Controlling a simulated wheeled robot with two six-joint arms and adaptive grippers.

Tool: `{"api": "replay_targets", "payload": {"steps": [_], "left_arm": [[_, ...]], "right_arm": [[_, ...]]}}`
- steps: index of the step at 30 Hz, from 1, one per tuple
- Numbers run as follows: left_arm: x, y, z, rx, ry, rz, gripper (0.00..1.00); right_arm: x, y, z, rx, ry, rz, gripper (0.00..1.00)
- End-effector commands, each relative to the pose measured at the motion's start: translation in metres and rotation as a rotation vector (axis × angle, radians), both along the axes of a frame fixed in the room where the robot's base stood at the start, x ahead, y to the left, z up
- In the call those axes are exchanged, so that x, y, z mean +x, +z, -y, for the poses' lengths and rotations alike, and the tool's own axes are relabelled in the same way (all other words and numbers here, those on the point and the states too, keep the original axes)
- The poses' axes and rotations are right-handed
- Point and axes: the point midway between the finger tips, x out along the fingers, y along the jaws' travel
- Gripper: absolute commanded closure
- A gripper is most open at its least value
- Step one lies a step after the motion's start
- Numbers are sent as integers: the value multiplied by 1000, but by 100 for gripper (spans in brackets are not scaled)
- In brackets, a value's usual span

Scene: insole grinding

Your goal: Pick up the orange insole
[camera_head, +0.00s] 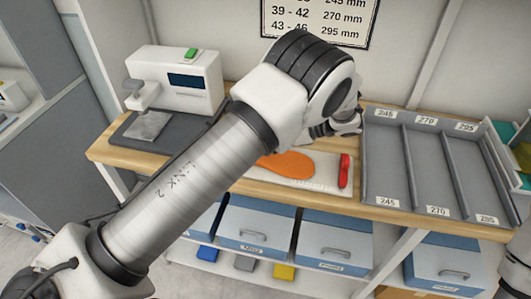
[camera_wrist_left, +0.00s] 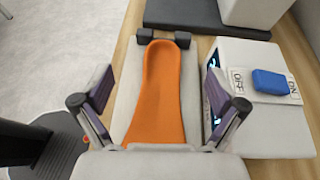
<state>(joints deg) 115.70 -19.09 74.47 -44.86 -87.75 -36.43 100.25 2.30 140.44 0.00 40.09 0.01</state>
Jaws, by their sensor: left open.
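The orange insole (camera_head: 287,163) lies flat on a pale measuring board (camera_head: 322,180) on the wooden table; my left arm hides part of it in the head view. In the left wrist view the orange insole (camera_wrist_left: 160,90) runs lengthwise up the board, its narrower rounded end toward two dark blocks (camera_wrist_left: 182,40). My left gripper (camera_wrist_left: 159,90) is open and empty, with one finger on each side of the insole and apart from it. In the head view that gripper is hidden behind my arm. My right gripper is out of view.
A grey sorting tray (camera_head: 408,165) marked 245, 270 and 295 stands right of the board. A red slider (camera_head: 345,170) sits at the board's right end. A white machine (camera_head: 185,80) stands at left. A box with a blue ON/OFF switch (camera_wrist_left: 270,82) is close beside the board.

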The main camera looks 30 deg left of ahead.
Motion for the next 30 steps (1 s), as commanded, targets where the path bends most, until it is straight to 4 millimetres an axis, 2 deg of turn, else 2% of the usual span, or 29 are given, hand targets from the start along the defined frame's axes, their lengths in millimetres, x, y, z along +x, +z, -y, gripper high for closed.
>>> {"api": "replay_targets", "payload": {"steps": [4,6,11,18,25,26,30], "left_arm": [[-1,-37,0,-2,2,-3,4],[-4,-38,-14,-2,3,-2,4],[-8,-46,-27,-2,2,0,4],[-19,-59,-63,-3,4,-2,4],[-20,-65,-67,-2,0,1,4],[-20,-65,-67,-3,0,2,11],[-20,-64,-67,-2,0,1,60]], "right_arm": [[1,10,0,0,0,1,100],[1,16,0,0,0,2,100],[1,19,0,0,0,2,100],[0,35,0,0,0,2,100],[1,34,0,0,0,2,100],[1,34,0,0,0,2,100],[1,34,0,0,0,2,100]]}}
